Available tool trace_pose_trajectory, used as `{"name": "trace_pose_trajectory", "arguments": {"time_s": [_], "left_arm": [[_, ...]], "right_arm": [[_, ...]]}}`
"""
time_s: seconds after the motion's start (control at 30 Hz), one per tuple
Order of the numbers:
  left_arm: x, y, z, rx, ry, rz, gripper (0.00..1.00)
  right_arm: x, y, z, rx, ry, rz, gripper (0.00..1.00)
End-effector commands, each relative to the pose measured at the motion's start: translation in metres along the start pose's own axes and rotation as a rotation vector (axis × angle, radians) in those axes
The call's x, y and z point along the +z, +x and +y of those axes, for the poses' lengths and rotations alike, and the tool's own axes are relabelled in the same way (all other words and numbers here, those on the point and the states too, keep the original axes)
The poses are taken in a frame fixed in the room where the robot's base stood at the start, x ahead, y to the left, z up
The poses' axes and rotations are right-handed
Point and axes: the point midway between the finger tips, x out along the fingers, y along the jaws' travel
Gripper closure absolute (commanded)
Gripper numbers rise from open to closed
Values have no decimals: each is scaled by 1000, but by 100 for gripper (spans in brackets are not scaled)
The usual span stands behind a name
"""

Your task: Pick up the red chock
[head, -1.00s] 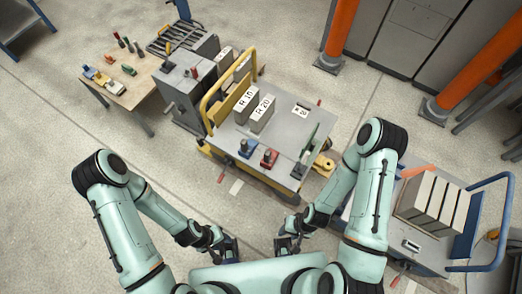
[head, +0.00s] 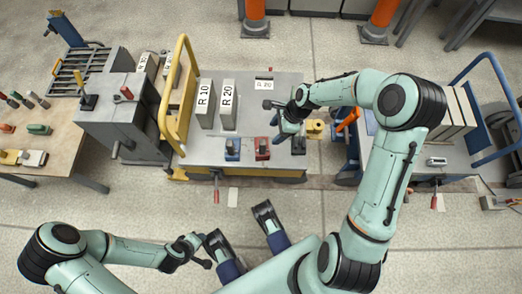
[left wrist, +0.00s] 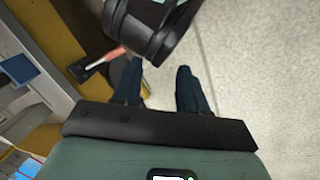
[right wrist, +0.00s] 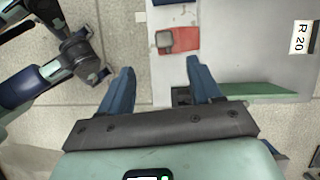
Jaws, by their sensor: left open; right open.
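The red chock (head: 262,148) stands near the front edge of the grey cart top, just right of a blue chock (head: 232,148). It also shows in the right wrist view (right wrist: 180,40), beyond the fingertips and nearer the right finger. My right gripper (head: 277,130) is open and empty above the cart, just right of the red chock and not touching it. Its two blue fingers show in the right wrist view (right wrist: 158,75). My left gripper (head: 207,250) is open and empty over the floor in front of the cart. Its fingers show in the left wrist view (left wrist: 156,75).
Two grey blocks marked R 10 (head: 204,103) and R 20 (head: 228,104) stand behind the chocks. A yellow rail (head: 175,95) rises at the cart's left end. A green bar (right wrist: 265,92) lies beside the right fingers. A blue-railed trolley stands at the right.

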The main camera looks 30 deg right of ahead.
Motion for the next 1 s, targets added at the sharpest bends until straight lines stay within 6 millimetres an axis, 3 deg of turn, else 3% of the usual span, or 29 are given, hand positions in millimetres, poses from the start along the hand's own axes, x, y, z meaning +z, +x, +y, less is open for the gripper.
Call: {"name": "trace_pose_trajectory", "arguments": {"time_s": [0.4,0.63,0.73,1.0], "left_arm": [[-38,27,-10,-7,-8,107,57],[-47,32,-13,-9,-11,132,57],[-52,40,-18,-15,-15,144,57],[-24,59,-38,-51,-39,52,57]], "right_arm": [[-1,69,-2,3,19,0,36],[-1,84,-3,1,19,0,36],[-4,99,-5,2,20,-1,36],[-4,129,-7,1,18,-1,36]]}}
